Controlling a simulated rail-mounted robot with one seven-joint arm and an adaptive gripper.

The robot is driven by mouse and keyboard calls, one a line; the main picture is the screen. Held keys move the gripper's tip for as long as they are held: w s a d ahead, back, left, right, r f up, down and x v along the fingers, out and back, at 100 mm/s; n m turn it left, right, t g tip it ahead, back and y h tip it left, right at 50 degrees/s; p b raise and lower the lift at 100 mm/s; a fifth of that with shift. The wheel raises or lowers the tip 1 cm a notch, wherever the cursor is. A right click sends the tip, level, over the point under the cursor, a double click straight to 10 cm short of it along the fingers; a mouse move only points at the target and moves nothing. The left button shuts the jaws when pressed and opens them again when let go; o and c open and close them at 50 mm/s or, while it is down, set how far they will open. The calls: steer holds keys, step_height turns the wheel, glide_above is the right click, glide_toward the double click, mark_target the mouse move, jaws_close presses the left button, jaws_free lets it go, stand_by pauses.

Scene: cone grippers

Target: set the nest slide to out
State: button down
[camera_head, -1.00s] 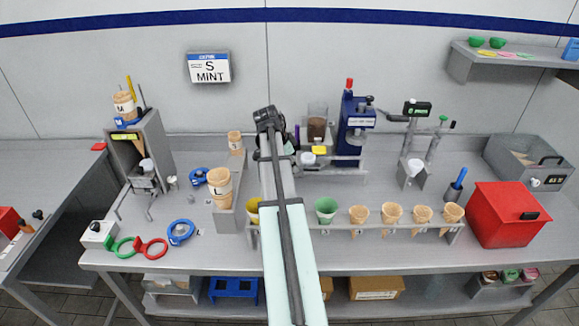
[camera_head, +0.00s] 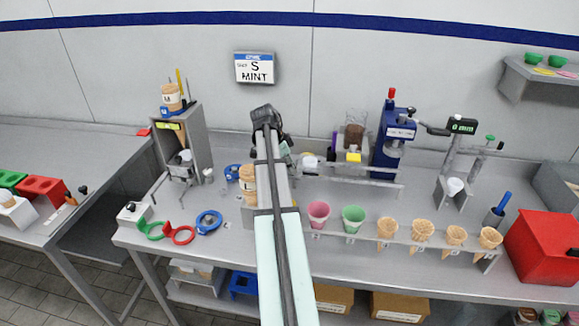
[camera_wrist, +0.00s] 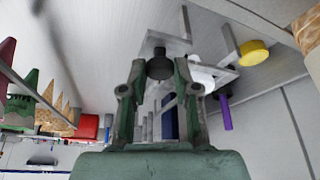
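In the wrist view, a black round knob (camera_wrist: 160,65) on a grey metal piece lies between and just past the fingertips of my gripper (camera_wrist: 160,78). The grey piece appears to be the nest slide (camera_wrist: 168,42); whether it is in or out I cannot tell. The two fingers are apart, with a gap on each side of the knob. In the head view, my gripper (camera_head: 284,150) is mostly hidden behind my arm, left of the blue press (camera_head: 394,140). The knob cannot be made out there.
A yellow knob (camera_wrist: 253,52) and a purple piece (camera_wrist: 225,112) are right of the fingers in the wrist view. In the head view, pink (camera_head: 319,213) and green (camera_head: 353,218) cups and several cones stand along the front rack. A red box (camera_head: 545,245) stands at right.

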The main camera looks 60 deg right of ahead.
steer(key=c, duration=0.9)
jaws_free()
steer(key=shift+w+a, duration=0.15)
steer(key=shift+w, duration=0.1)
steer(key=shift+o, duration=0.2)
steer(key=v, duration=1.2)
steer(key=shift+s, duration=0.15)
